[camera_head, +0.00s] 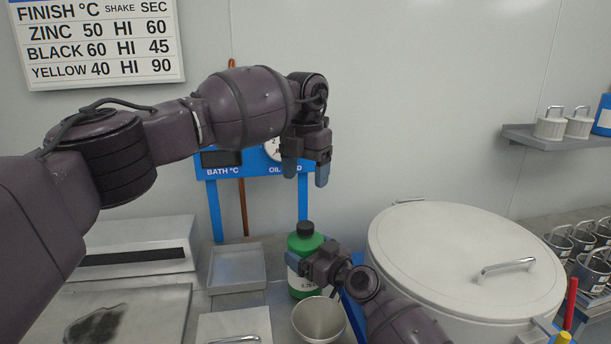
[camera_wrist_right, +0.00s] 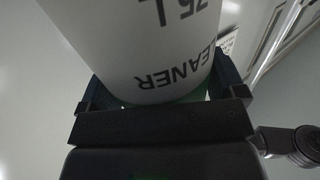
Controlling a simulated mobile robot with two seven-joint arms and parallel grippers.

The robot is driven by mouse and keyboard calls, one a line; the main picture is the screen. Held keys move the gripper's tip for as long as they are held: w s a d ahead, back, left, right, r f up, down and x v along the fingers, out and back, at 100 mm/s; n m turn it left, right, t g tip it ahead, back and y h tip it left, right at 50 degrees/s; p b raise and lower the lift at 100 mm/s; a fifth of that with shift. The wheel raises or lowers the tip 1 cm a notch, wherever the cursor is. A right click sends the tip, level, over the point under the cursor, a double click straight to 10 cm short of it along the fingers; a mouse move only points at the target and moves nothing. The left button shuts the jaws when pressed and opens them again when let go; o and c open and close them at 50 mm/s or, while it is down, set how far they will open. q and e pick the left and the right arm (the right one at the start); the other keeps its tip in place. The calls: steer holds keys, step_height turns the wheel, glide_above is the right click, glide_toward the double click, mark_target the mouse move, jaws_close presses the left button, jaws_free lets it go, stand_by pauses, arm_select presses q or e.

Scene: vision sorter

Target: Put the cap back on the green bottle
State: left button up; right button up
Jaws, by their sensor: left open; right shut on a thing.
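The green bottle (camera_head: 303,243) stands upright near the middle, with a white label (camera_head: 298,280). A black cap (camera_head: 305,228) shows at its top; I cannot tell whether it is fully seated. My right gripper (camera_head: 306,263) is shut around the bottle's body from the right. In the right wrist view the bottle's white label (camera_wrist_right: 150,45) fills the space between the fingers. My left gripper (camera_head: 306,172) is open and empty, above the bottle and apart from the cap, its fingers pointing down.
A beige funnel or cup (camera_head: 319,318) stands in front of the bottle. A large round lidded vessel (camera_head: 455,245) is at the right. A shallow grey tray (camera_head: 237,268) lies to the left. A blue-framed sign stand (camera_head: 216,205) is behind. The air around the left gripper is clear.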

steer(key=o, duration=1.4)
steer(key=shift+o, duration=0.2)
steer(key=v, duration=1)
steer(key=shift+s+d, duration=0.25)
steer(key=shift+s, duration=0.05)
